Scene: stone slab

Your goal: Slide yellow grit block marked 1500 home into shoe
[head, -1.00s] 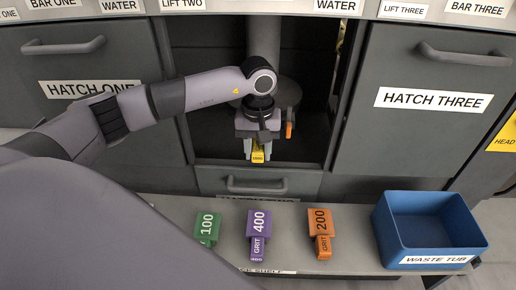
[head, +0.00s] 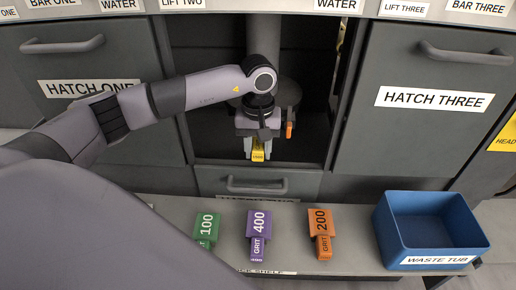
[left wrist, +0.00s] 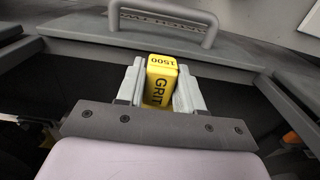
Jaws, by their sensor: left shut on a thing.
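The yellow grit block marked 1500 (head: 258,156) is held between the fingers of my left gripper (head: 257,154) in the open middle hatch bay. A dark round part (head: 286,92) stands behind my wrist in the bay. The shoe cannot be clearly made out; my arm and gripper cover much of the bay. My right gripper is not in view.
Green 100 (head: 206,228), purple 400 (head: 258,232) and orange 200 (head: 320,231) blocks lie on the front shelf (head: 355,243). A blue waste tub (head: 430,232) stands at right. An orange part (head: 289,130) is beside my gripper. A lowered hatch handle (head: 257,185) is below the bay.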

